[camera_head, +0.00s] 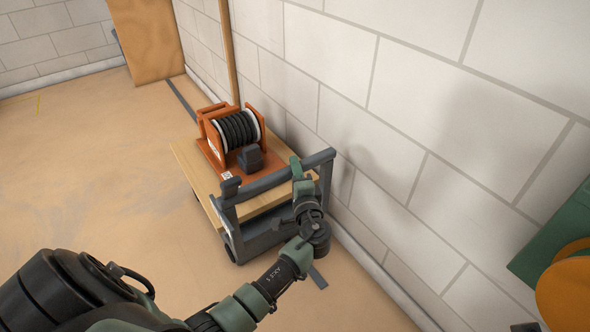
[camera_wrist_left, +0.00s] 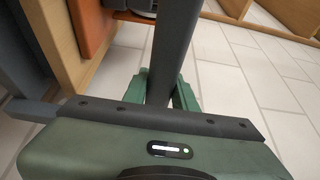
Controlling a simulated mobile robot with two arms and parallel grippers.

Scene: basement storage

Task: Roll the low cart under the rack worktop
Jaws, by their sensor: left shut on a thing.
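The low cart (camera_head: 193,180) has a wooden deck and a dark grey frame with a raised push handle (camera_head: 262,181) at its near end. It stands on the floor close beside the block wall. My left gripper (camera_head: 297,168) is shut on the right part of the handle bar. In the left wrist view, its green fingers (camera_wrist_left: 166,92) sit either side of the dark handle bar (camera_wrist_left: 173,50). An orange cable reel (camera_head: 232,135) with black cable rides on the deck. My right gripper is not in view. I cannot make out the rack worktop.
The block wall (camera_head: 420,110) runs along the cart's right side. A wooden pole (camera_head: 229,50) and a brown board (camera_head: 148,40) stand beyond it. A green object with an orange rounded part (camera_head: 568,285) is at the right edge. The floor (camera_head: 90,160) to the left is clear.

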